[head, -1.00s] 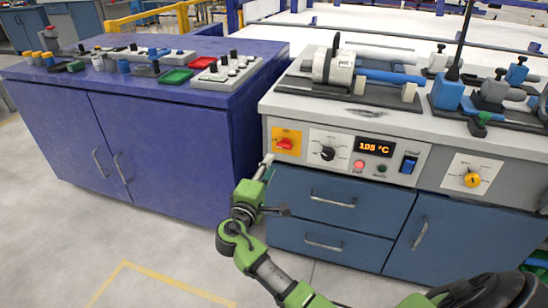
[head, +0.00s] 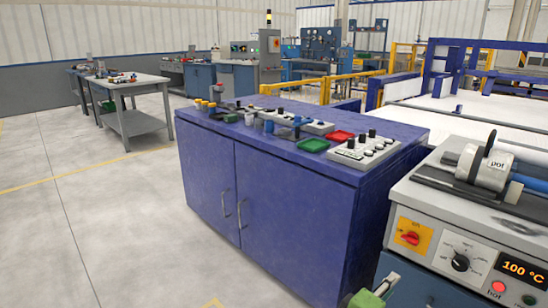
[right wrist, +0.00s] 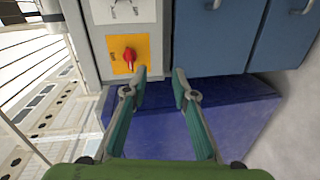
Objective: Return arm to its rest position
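My right gripper (head: 378,290) shows only in part at the bottom edge of the head view, in front of the heater bench's lower front. In the right wrist view the gripper (right wrist: 160,80) has its two fingers spread apart with nothing between them. A red rotary switch on a yellow plate (right wrist: 128,55) lies beyond the left fingertip there. My left gripper is in neither view.
A blue-purple cabinet (head: 290,215) stands left of the heater bench (head: 425,195), whose display (head: 521,271) reads 100 °C. Small parts and red and green trays (head: 313,145) lie on the cabinet. A grey table (head: 138,118) stands far left. The floor (head: 110,235) at left is clear.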

